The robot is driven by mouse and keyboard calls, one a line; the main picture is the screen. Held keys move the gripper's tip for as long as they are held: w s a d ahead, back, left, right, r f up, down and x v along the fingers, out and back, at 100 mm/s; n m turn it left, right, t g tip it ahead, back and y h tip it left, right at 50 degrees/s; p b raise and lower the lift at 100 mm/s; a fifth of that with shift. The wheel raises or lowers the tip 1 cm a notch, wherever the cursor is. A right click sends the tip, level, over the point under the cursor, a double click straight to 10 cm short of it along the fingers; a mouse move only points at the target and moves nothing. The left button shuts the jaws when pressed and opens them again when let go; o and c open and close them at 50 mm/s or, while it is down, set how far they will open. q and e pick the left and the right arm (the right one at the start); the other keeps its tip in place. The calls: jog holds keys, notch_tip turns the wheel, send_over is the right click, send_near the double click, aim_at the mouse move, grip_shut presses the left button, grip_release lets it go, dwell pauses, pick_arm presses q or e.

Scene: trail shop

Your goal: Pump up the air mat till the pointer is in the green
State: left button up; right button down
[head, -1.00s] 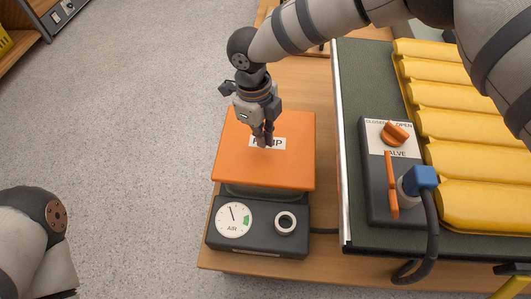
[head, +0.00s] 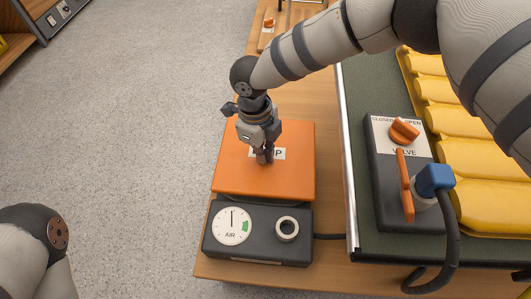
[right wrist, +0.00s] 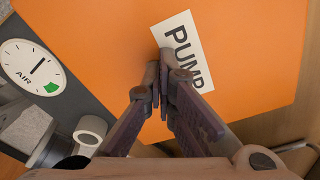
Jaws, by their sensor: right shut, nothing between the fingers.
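The orange pump plate (head: 285,178) with its PUMP label lies on the wooden bench. My right gripper (head: 265,160) is shut and empty, its fingertips down at the label; in the right wrist view the fingertips (right wrist: 162,85) meet over the label's edge. The round AIR gauge (head: 232,226) is on the dark box in front; its pointer stands about straight up, left of the green band (head: 246,226). The yellow air mat (head: 465,165) lies on the green-grey top at right, partly hidden by my right arm. My left gripper is out of view.
The valve box (head: 398,165) has an orange knob (head: 404,131) under CLOSED and OPEN labels, and an orange lever (head: 405,187). A blue connector (head: 434,180) with a black hose sits beside it. A round ring fitting (head: 287,229) is right of the gauge. Floor at left is clear.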

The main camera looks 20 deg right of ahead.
aim_at(253, 156)
notch_tip(253, 156, down, 2)
jog(key=shift+s+f+b, duration=0.1)
jog(key=shift+b, duration=0.25)
jog(key=shift+w+a+r+b, duration=0.2)
jog(key=shift+w+a+b, duration=0.2)
jog(key=shift+w+a, duration=0.1)
jog(key=shift+w+a+r+b, duration=0.15)
jog(key=shift+w+a+b, duration=0.2)
jog(key=shift+w+a, duration=0.1)
jog(key=shift+w+a+r, duration=0.15)
jog(key=shift+w, duration=0.05)
notch_tip(253, 156, up, 12)
jog(key=shift+w+a+r, duration=0.25)
jog(key=shift+w+a, duration=0.1)
jog(key=shift+w, duration=0.1)
